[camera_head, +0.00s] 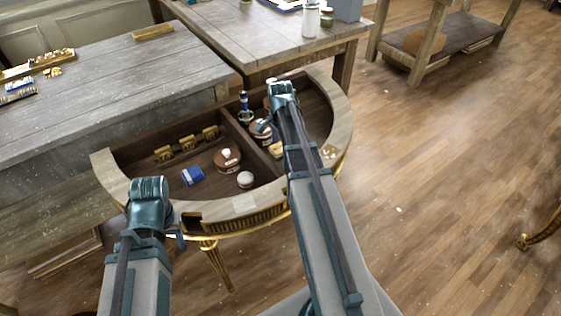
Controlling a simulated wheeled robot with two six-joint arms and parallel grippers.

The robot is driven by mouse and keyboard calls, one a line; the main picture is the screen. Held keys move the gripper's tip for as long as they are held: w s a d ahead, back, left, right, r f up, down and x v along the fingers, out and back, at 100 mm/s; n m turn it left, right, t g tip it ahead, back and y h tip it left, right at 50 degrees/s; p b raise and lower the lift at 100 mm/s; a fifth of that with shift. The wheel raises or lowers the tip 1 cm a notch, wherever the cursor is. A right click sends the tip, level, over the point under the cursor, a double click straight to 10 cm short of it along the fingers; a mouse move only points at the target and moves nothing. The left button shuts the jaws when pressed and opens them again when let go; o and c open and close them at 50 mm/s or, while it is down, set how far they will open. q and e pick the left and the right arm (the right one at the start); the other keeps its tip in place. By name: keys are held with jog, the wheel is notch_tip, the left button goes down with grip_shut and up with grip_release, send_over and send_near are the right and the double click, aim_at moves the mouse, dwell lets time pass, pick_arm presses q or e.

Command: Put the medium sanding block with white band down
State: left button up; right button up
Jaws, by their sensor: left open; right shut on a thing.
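My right gripper (281,92) is over the right compartment of the half-round gilt console (112,178). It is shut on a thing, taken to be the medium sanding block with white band. The arm hides most of its jaws and what they hold, so I cannot tell whether the block touches the console. My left gripper (151,190) is open, outside the console's front left edge. Its fingertips are hidden.
The console's left compartment holds a small blue block (192,176), a round brown-and-white container (227,160), a white ball-like piece (245,179) and gold fittings (187,145). A divider splits the compartments. Grey wooden tables (100,95) stand behind. Open floor lies right.

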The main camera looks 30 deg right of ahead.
aim_at(281, 155)
jog(key=shift+f, duration=0.1)
notch_tip(281, 155, down, 4)
jog(key=b, duration=0.3)
jog(key=shift+b, duration=0.3)
jog(key=shift+r, duration=0.2)
jog(key=shift+f, duration=0.15)
jog(key=o, duration=1.4)
jog(key=shift+o, duration=0.2)
